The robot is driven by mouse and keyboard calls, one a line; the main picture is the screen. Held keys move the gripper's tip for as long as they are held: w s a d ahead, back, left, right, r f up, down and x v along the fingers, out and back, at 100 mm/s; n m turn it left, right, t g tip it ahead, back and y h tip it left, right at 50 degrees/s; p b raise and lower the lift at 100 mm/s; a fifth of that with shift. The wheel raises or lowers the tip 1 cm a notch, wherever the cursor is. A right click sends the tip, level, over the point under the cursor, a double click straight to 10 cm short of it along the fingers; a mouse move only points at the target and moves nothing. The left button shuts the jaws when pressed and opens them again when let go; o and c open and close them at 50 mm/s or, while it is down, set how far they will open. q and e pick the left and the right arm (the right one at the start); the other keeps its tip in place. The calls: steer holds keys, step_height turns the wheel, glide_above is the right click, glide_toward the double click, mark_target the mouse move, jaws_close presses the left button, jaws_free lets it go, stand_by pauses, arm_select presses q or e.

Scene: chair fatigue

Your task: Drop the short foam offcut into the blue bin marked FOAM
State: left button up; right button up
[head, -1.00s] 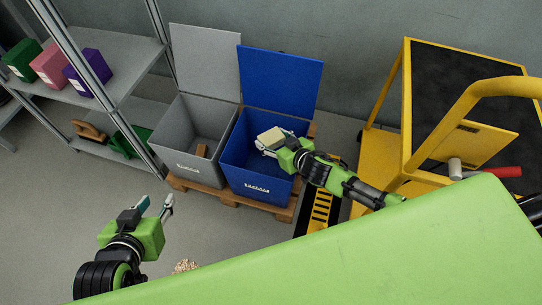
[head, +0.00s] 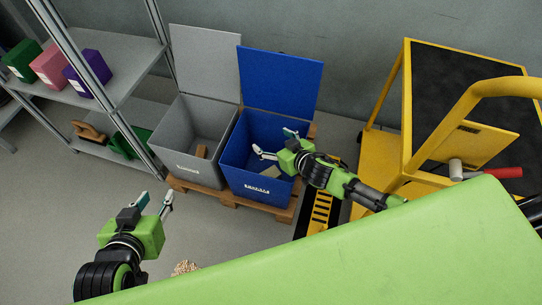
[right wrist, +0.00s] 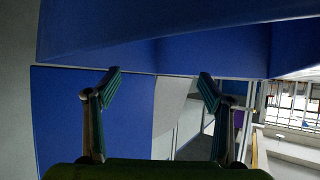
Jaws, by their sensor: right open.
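The pale foam offcut (head: 271,172) lies inside the blue bin (head: 241,176), low down beneath my right gripper. The bin's lid (head: 281,80) stands open behind it, and white lettering on its front is too small to read. My right gripper (head: 274,142) is over the bin opening with its fingers spread and nothing between them. The right wrist view shows the two open fingertips (right wrist: 157,82) against blue bin surfaces; the foam is not in that view. My left gripper (head: 157,202) is open and empty over the floor at the lower left.
A grey bin (head: 183,140) with an open lid stands left of the blue one and holds a brown block (head: 202,151). Both stand on a wooden pallet (head: 270,208). A yellow cart (head: 384,155) is to the right, metal shelves (head: 134,55) to the left. A green surface (head: 330,250) fills the foreground.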

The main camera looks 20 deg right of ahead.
steer(key=v, duration=1.1)
steer(key=shift+s, duration=0.3)
steer(key=shift+r, duration=0.1)
